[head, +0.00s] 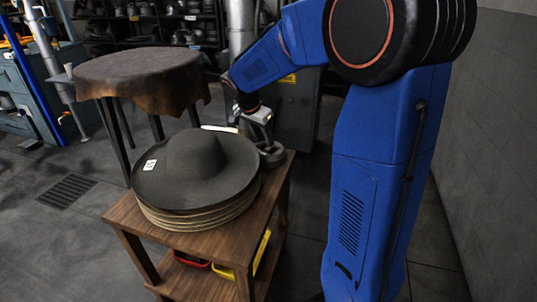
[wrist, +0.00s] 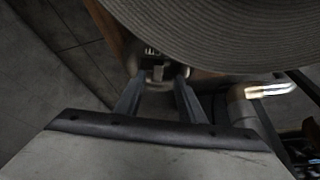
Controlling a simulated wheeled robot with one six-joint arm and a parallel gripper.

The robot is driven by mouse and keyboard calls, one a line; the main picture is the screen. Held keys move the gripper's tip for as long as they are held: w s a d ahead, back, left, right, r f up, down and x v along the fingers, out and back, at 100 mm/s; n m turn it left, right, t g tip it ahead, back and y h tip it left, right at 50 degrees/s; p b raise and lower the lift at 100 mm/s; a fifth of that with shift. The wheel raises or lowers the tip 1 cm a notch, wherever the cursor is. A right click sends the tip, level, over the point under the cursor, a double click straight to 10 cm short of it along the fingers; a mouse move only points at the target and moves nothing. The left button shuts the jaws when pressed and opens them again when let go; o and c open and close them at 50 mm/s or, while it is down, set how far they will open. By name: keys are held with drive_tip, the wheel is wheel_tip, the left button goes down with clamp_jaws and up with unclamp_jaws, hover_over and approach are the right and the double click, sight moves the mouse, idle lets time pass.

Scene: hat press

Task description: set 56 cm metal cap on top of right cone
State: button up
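A grey metal cap (head: 272,154) sits on the back right corner of the wooden table, beside the hat stack. In the wrist view a small metal piece with a pale upright part and a dark label (wrist: 157,72) shows just beyond the fingertips; it looks like the cap. My gripper (head: 262,133) is above the cap in the head view. In the wrist view my gripper (wrist: 159,84) has its two fingers apart, with nothing clearly held between them. I cannot make out the right cone in either view.
A stack of wide dark hats (head: 197,170) fills most of the wooden table (head: 120,213), close to my gripper. A round stool with a brown cover (head: 140,80) stands behind left. Red and yellow trays (head: 262,250) lie on the lower shelf. A bright metal pipe (wrist: 270,90) shows at right.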

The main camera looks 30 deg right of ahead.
sight(268, 148)
drive_tip(key=shift+s+x, duration=0.1)
drive_tip(key=shift+x, duration=1.05)
drive_tip(key=shift+s+x, duration=0.15)
drive_tip(key=shift+x, duration=1)
clamp_jaws()
